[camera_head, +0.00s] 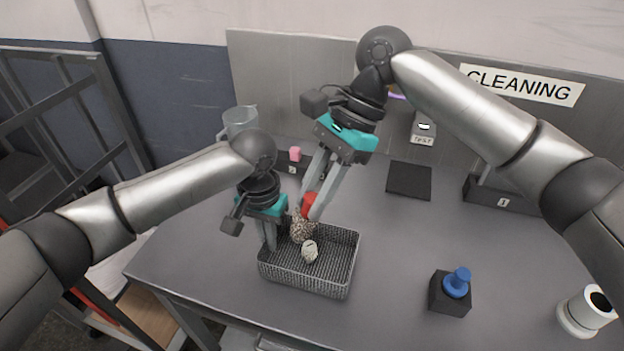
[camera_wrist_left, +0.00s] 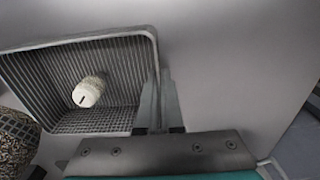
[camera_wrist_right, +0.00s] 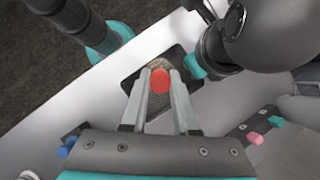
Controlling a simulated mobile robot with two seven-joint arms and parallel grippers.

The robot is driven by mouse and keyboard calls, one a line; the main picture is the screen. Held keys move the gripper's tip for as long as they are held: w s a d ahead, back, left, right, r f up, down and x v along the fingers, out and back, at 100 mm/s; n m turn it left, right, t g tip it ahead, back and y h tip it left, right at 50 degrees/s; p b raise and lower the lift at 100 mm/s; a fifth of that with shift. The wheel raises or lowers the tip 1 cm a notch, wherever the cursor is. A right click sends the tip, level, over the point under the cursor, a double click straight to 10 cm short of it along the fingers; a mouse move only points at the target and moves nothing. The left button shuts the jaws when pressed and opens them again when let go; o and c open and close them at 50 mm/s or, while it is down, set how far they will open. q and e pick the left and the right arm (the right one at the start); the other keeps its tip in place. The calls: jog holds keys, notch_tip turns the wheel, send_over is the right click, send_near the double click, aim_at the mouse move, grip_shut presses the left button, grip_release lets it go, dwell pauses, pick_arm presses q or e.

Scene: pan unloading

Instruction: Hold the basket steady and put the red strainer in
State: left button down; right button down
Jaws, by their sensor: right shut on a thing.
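The grey wire basket (camera_head: 352,262) stands on the table, with a small whitish item (camera_head: 309,254) lying inside. My left gripper (camera_head: 268,243) is at the basket's left wall, one finger on each side of it. In the left wrist view (camera_wrist_left: 160,105) its fingers look closed on that wall. My right gripper (camera_head: 310,210) is shut on the red top of the strainer (camera_head: 310,203), also seen in the right wrist view (camera_wrist_right: 160,80). The strainer's patterned body hangs below, over the basket's back left part; it shows at the left wrist view's left edge (camera_wrist_left: 15,138).
A black box with a blue piece (camera_head: 456,281) and a white cylinder (camera_head: 585,312) stand to the right. A dark mat (camera_head: 409,180), a clear jug (camera_head: 240,121) and a box marked 1 (camera_head: 500,196) are at the back.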

jog(key=shift+f, duration=2.3)
jog(key=shift+f, duration=1.2)
jog(key=c, duration=0.6)
grip_release()
jog(key=shift+r, duration=0.1)
jog(key=v, duration=1.2)
pick_arm(q)
jog(key=c, duration=1)
grip_release()
